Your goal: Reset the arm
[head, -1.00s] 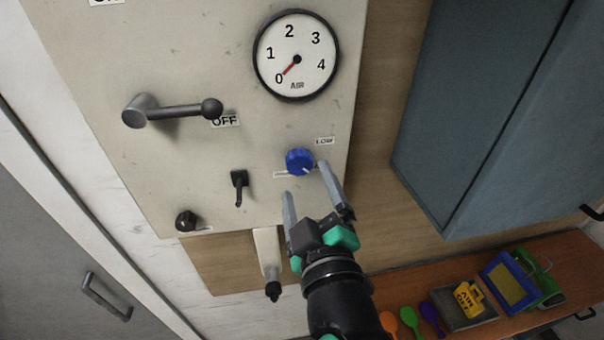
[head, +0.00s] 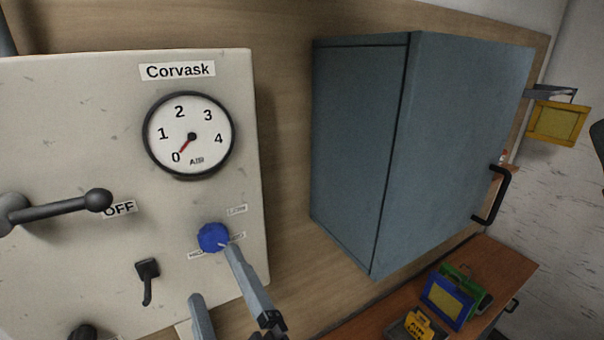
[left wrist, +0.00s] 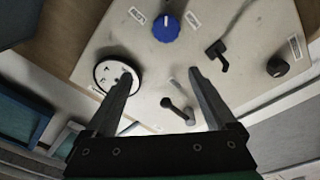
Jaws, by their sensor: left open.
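My left gripper (head: 215,275) is open and empty in front of the pale control panel (head: 60,110). In the head view its right finger reaches to the lower edge of the blue knob (head: 212,237), and its wrist is cut off below. In the left wrist view the gripper (left wrist: 161,76) has nothing between its fingers. There the blue knob (left wrist: 166,29) stands clear beyond the fingertips. The round AIR gauge (head: 190,136) has its red needle at 0. My right gripper is not in view.
The panel carries a long lever (head: 60,207) beside an OFF label and a small black switch (head: 147,280). A blue-grey cabinet (head: 450,140) juts out on the right. Below it, a wooden counter (head: 510,262) holds green, blue and yellow items. A yellow frame (head: 557,123) hangs far right.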

